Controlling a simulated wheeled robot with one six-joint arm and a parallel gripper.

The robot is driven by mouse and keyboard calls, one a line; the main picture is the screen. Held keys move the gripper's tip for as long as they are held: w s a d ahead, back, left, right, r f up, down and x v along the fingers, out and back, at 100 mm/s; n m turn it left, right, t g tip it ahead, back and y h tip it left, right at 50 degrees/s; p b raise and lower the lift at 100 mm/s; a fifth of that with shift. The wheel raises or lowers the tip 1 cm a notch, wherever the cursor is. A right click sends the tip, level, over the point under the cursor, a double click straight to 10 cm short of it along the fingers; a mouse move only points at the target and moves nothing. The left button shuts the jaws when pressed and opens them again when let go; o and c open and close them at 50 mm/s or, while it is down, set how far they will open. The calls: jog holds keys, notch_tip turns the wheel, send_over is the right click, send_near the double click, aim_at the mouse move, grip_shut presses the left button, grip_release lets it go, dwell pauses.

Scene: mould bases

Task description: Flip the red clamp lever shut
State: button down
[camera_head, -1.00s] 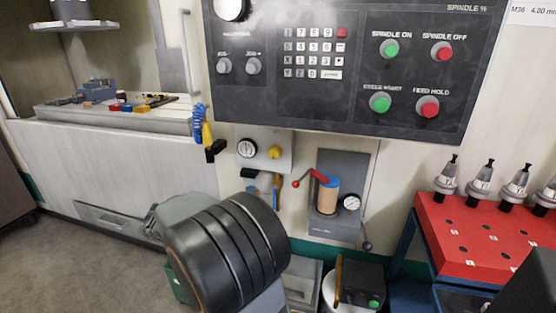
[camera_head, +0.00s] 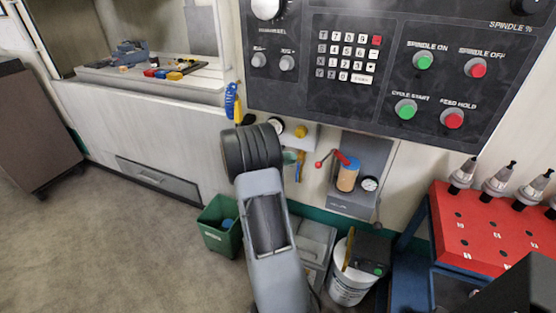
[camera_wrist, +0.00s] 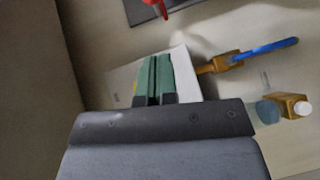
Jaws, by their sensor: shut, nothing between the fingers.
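The red clamp lever (camera_head: 327,161) juts left from the top of a grey wall-mounted unit in the head view, with a red ball at its free end. A tan cylinder (camera_head: 347,177) with a blue rim stands upright just beneath its pivot. In the wrist view only part of the red lever (camera_wrist: 158,4) shows at the top edge. My gripper (camera_wrist: 154,78) has its green fingers shut and empty, pointing toward a white panel, apart from the lever. In the head view my arm hides most of my gripper.
A yellow-and-blue tool (camera_wrist: 240,57) hangs near my fingers, right of them in the wrist view. A round gauge (camera_head: 369,184) sits right of the cylinder. The black control panel (camera_head: 300,90) overhangs above. A green bin (camera_head: 216,240) and white bucket (camera_head: 350,286) stand below.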

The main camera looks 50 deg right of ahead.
jog(key=shift+s+d+f, duration=0.2)
jog(key=shift+s+d, duration=0.3)
jog(key=shift+s, duration=0.35)
jog(key=shift+s+d+f, duration=0.15)
jog(key=shift+s+d, duration=0.3)
jog(key=shift+s, duration=0.4)
jog(key=shift+s+d+f, duration=0.2)
jog(key=shift+s+d, duration=0.3)
jog(key=shift+s, duration=0.35)
